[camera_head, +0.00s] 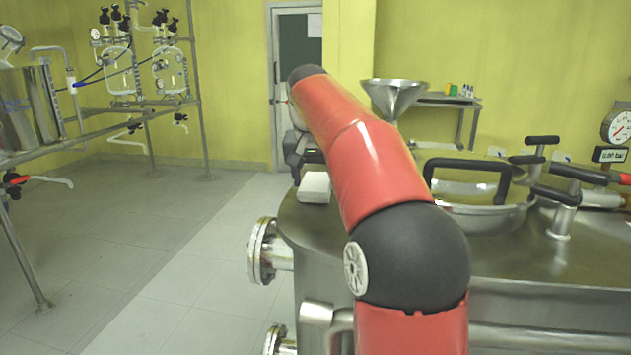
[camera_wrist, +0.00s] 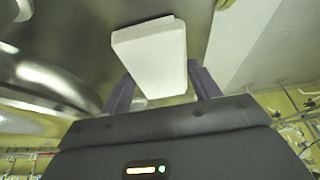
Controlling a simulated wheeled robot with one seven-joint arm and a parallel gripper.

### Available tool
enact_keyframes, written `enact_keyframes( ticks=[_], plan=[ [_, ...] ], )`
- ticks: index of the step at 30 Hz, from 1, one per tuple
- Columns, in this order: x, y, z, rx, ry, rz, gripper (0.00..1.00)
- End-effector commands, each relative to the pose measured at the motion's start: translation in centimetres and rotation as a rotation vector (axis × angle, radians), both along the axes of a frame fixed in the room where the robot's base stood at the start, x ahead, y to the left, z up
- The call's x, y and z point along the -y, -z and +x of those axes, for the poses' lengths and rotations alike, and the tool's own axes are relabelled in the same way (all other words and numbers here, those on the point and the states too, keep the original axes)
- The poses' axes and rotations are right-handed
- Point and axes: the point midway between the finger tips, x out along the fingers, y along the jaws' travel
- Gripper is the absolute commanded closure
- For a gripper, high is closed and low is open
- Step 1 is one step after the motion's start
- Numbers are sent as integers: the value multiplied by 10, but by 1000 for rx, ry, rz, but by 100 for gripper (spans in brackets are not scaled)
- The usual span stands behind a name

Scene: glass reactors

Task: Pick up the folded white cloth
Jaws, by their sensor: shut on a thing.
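The folded white cloth (camera_head: 314,187) is a flat, pale block near the left edge of the steel vessel's top in the head view. It also shows in the wrist view (camera_wrist: 150,52), between the two dark fingers of my gripper (camera_wrist: 163,88). The gripper is shut on the cloth. In the head view my gripper (camera_head: 306,158) is just behind and above the cloth, partly hidden by my red arm. I cannot tell whether the cloth touches the vessel's top.
The steel vessel (camera_head: 540,262) fills the lower right. A metal funnel (camera_head: 393,95), a lid with a black handle (camera_head: 470,180), black-handled clamps (camera_head: 563,190) and a gauge (camera_head: 618,127) stand on or near it. A glass reactor frame (camera_head: 200,90) is at left. The floor between is clear.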

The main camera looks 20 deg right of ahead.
Motion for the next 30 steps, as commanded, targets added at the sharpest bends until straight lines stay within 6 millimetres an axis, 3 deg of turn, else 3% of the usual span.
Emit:
enact_keyframes(
  ticks=[5, 10, 14, 21, 30],
  plan=[
    [0, -20, 1, 3, 0, -1, 61],
    [0, -58, 1, 4, -1, 0, 61],
    [0, -76, 1, 4, -1, 0, 61],
    [0, -93, 1, 2, -1, -1, 61],
    [0, -98, 0, 0, -1, 0, 61]
  ],
)
